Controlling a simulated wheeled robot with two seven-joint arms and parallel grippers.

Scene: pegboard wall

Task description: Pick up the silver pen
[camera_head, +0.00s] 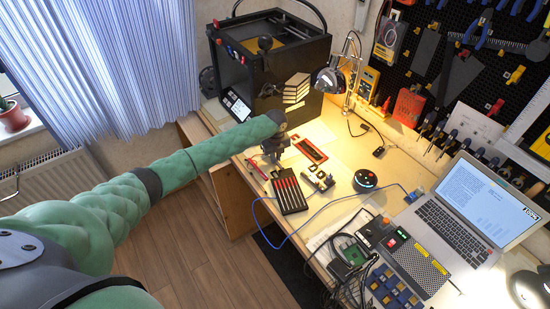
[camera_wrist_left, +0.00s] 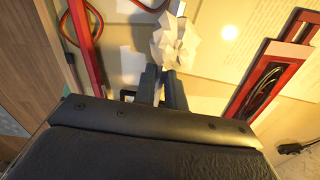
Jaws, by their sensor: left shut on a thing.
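My left gripper (camera_head: 275,158) reaches down over the far left part of the workbench in the head view. In the left wrist view its two dark fingers (camera_wrist_left: 162,86) are close together, shut on a thin pale thing that fits the silver pen. Most of it is hidden by the fingers, so its shape and tilt are hard to tell. A white crumpled or faceted thing (camera_wrist_left: 176,42) shows just past the fingertips; I cannot tell whether it touches them. My right gripper is out of view.
A black tray with red strips (camera_head: 290,193) lies in front of my left gripper. A red-framed item (camera_head: 311,150), a black round device (camera_head: 366,180), a lamp (camera_head: 330,80) and a laptop (camera_head: 465,212) also stand on the bench. A black printer-like box (camera_head: 270,62) stands behind.

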